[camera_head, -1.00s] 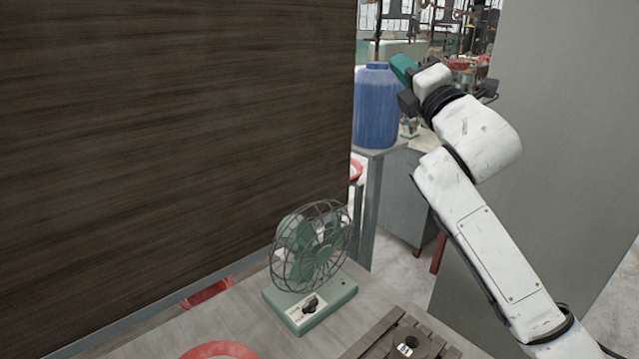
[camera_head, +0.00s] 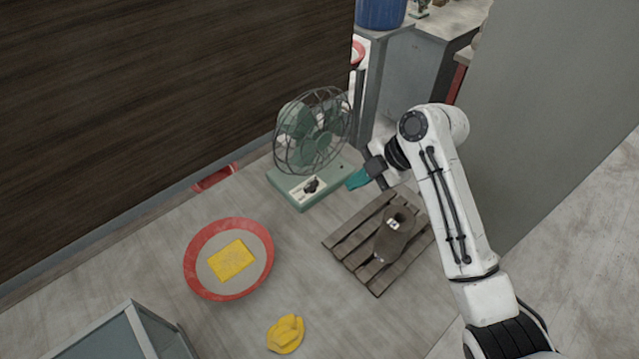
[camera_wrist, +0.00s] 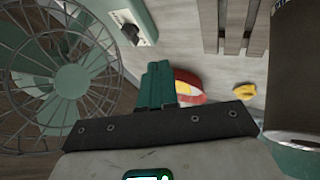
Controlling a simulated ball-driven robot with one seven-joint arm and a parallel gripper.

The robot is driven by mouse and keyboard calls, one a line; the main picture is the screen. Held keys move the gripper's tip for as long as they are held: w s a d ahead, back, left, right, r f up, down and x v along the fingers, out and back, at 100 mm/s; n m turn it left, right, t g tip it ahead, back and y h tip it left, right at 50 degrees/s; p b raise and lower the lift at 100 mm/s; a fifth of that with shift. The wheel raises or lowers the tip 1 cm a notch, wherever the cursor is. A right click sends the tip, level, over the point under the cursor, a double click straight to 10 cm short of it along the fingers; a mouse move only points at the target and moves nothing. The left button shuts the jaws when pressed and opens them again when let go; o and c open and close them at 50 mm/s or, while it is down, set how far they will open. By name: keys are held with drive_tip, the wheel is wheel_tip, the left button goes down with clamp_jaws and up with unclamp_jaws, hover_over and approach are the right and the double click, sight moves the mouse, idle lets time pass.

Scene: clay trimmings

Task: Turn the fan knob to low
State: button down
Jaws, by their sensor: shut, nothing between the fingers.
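My gripper (camera_head: 357,179), with teal fingers, is to the right of the knob, beside the base's right end and apart from the knob. In the wrist view my gripper (camera_wrist: 157,72) is shut and empty.
A wooden pallet (camera_head: 350,244) with a dark bottle (camera_head: 392,238) lies right of the fan. A red-rimmed bowl (camera_head: 228,292) with a yellow block and a yellow lump (camera_head: 285,334) are nearer. A glass-sided box (camera_head: 130,335) stands front left. Table between bowl and pallet is clear.

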sight(311, 187)
drive_tip(key=p+x, duration=0.1)
drive_tip(key=x, duration=0.8)
drive_tip(key=shift+a+f+p, duration=0.15)
drive_tip(key=shift+p, duration=0.2)
drive_tip(key=shift+w+a, duration=0.25)
drive_tip(key=shift+w, duration=0.25)
drive_tip(key=shift+w+a, duration=0.25)
drive_tip(key=shift+w, duration=0.2)
drive_tip(key=shift+w+a+p, duration=0.3)
drive_tip(key=shift+w+a, duration=0.2)
drive_tip(key=shift+w, duration=0.2)
drive_tip(key=shift+a+f+b, duration=0.1)
drive_tip(key=shift+f+b, duration=0.05)
drive_tip(key=shift+b, duration=0.55)
